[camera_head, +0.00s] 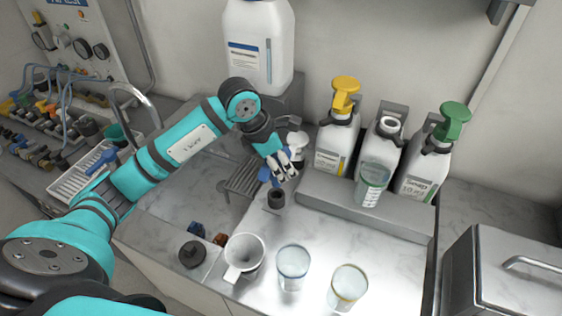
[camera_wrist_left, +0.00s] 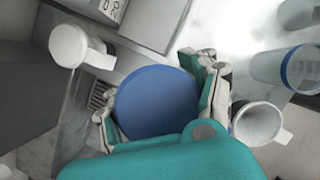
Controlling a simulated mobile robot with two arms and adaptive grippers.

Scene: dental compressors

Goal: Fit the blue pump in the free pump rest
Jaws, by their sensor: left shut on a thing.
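My left gripper (camera_head: 283,166) is shut on the blue pump (camera_head: 264,174), above the counter left of the bottles. In the left wrist view the blue pump (camera_wrist_left: 157,101) is a broad blue disc between the fingers of my left gripper (camera_wrist_left: 163,104). Its lower part is hidden in that view. A small dark cylinder (camera_head: 276,198) shows just below the gripper. I cannot tell whether it is a pump rest or the pump's own lower part. The middle white bottle (camera_head: 380,144) has no pump on it. My right gripper is not in view.
Bottles with a yellow pump (camera_head: 345,95) and a green pump (camera_head: 454,120) stand in a grey rack (camera_head: 325,196). A white mug (camera_head: 246,256) and two glasses (camera_head: 292,266) occupy the front. A dark round piece (camera_head: 192,254) lies left.

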